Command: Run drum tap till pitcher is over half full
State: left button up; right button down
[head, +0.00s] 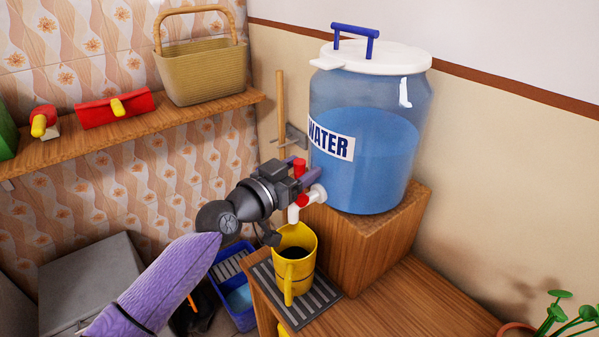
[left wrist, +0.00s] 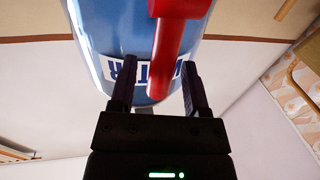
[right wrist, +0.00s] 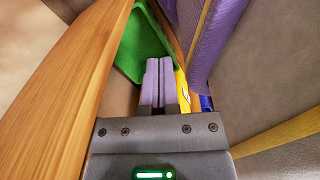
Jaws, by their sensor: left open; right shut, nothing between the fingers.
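The clear water drum (head: 375,150) with a white lid holds blue water to over half its height. Its tap has a red lever (head: 299,167) and a white spout (head: 293,213). The yellow pitcher (head: 306,268) stands upright below the spout on a slatted drip tray (head: 323,303). Its inside looks dark, its water level is unclear, and no stream shows. My left gripper (head: 304,176) is open at the tap. In the left wrist view the red lever (left wrist: 168,45) lies between its fingers (left wrist: 158,82). My right gripper (right wrist: 158,82) is shut and empty, away from the tap.
The drum stands on a wooden block (head: 365,235) on a wooden counter (head: 420,305). A shelf (head: 150,131) at left carries a basket (head: 203,72). A blue crate (head: 235,315) sits below the counter. In the right wrist view a wooden panel (right wrist: 80,85) and green object (right wrist: 147,45) are close.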

pick_arm(q)
jog(key=shift+d, duration=0.1)
grip_shut()
dwell(1.4)
